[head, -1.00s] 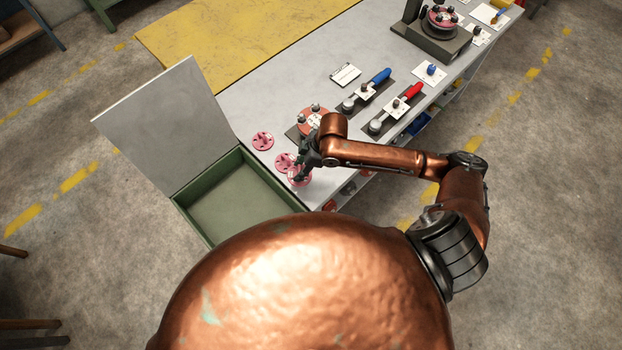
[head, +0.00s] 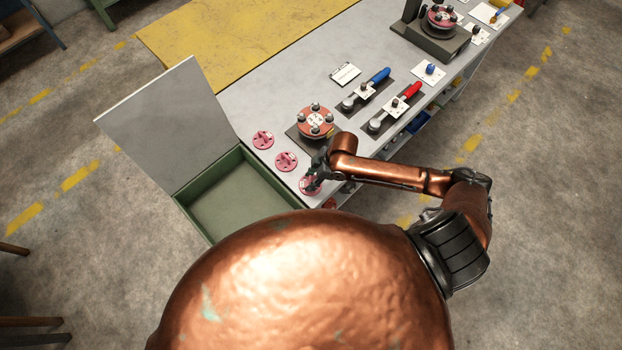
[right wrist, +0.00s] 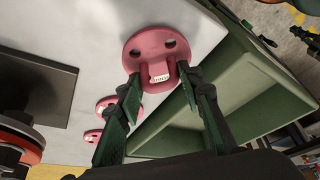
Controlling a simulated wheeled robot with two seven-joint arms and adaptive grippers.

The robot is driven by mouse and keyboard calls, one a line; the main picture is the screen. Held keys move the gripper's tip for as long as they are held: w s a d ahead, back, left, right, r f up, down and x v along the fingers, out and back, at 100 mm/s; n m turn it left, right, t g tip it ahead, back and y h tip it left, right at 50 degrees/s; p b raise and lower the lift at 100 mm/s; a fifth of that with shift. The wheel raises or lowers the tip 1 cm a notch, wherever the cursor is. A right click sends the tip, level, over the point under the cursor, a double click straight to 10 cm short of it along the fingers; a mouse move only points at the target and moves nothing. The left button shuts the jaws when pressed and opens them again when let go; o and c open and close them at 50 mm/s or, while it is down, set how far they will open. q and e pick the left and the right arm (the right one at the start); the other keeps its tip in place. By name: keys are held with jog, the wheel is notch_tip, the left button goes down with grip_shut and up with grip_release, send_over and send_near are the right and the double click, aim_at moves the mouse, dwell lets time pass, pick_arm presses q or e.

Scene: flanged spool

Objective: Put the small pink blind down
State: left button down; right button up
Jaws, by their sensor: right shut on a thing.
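My right gripper (head: 315,177) is shut on a small pink blind (head: 308,187), a round flanged disc, near the front edge of the bench top. In the right wrist view my gripper (right wrist: 159,78) has one finger on each side of the raised tab of the pink blind (right wrist: 148,47). The tab carries a pale label, and the disc face has dark holes. I cannot tell whether the disc touches the bench. Two other pink blinds, one nearer (head: 286,161) and one farther (head: 263,140), lie in a row to its left. My left gripper is out of view.
An open green box (head: 180,199) with a raised grey lid (head: 165,120) stands at the left. A red flanged spool (head: 316,121) sits on a dark plate behind my gripper. Blue-handled (head: 380,75) and red-handled (head: 411,91) tools lie farther right on the grey bench (head: 270,98).

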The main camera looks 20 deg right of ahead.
jog(key=o, duration=1.2)
jog(key=shift+o, duration=0.2)
jog(key=v, duration=1.2)
